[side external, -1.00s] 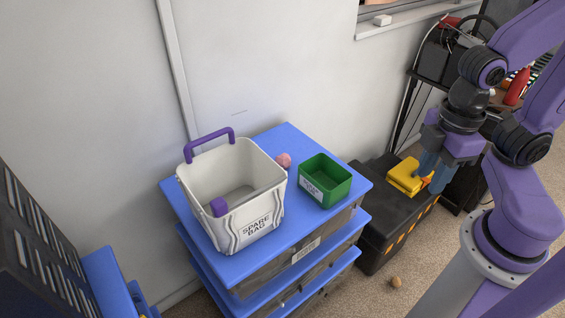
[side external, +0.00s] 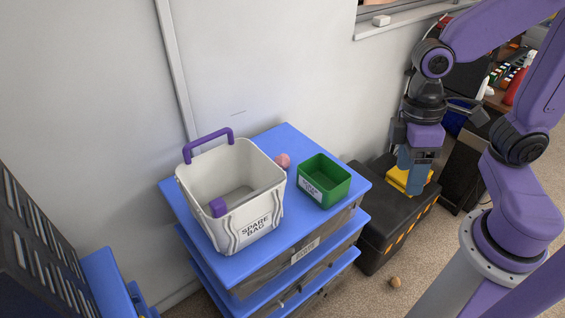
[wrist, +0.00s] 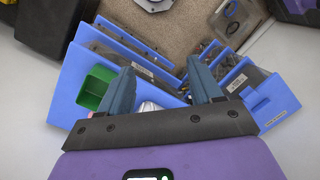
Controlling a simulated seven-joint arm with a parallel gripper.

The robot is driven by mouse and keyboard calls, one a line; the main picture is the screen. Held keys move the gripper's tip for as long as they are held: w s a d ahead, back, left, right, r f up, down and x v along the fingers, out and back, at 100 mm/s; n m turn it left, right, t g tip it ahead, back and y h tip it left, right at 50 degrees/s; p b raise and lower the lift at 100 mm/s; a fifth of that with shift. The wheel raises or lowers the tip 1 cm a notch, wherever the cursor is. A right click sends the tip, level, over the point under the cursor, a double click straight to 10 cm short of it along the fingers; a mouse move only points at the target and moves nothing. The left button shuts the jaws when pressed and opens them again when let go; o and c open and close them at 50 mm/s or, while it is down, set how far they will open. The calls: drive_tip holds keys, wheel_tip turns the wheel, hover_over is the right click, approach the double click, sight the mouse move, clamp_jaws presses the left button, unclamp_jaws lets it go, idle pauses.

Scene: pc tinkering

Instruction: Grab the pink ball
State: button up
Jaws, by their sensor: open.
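The pink ball (side external: 282,160) sits on the blue top of the drawer unit (side external: 290,222), behind the white bag-like bin and left of the green box; the bin partly hides it. My gripper (side external: 411,182) is well to the right of the ball, pointing down in front of the yellow item on the black toolbox. In the wrist view, my gripper's blue-grey fingers (wrist: 160,80) are spread apart with nothing held between them. I cannot make out the ball clearly in the wrist view.
The white bin (side external: 232,190) labelled "SPARE BAG" has a raised purple handle. The green box (side external: 324,180) stands right of the ball. The wall (side external: 260,70) is close behind. A black toolbox (side external: 375,225) with a yellow item (side external: 396,178) stands at right.

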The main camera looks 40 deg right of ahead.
drive_tip(key=w+f+m+g+y, duration=0.2)
drive_tip(key=w+f+m+y, duration=0.15)
drive_tip(key=w+m, duration=0.45)
drive_tip(key=w+f+m+g+y, duration=0.25)
drive_tip(key=w+f+m, duration=0.2)
drive_tip(key=w, duration=0.75)
drive_tip(key=w+d+f+m+t+y, duration=0.45)
drive_tip(key=w+d+f+m, duration=0.2)
drive_tip(key=d, duration=0.35)
drive_tip(key=w+d+f+m+t+y, duration=0.3)
drive_tip(key=w+d+f+m+t, duration=0.3)
drive_tip(key=d, duration=0.5)
approach(283, 162)
drive_tip(key=shift+g, duration=0.4)
drive_tip(key=w+a+f, duration=0.3)
drive_tip(key=a+f, duration=0.1)
drive_tip(key=shift+w, duration=0.4)
drive_tip(key=shift+d, duration=0.1)
drive_tip(key=c, duration=0.7)
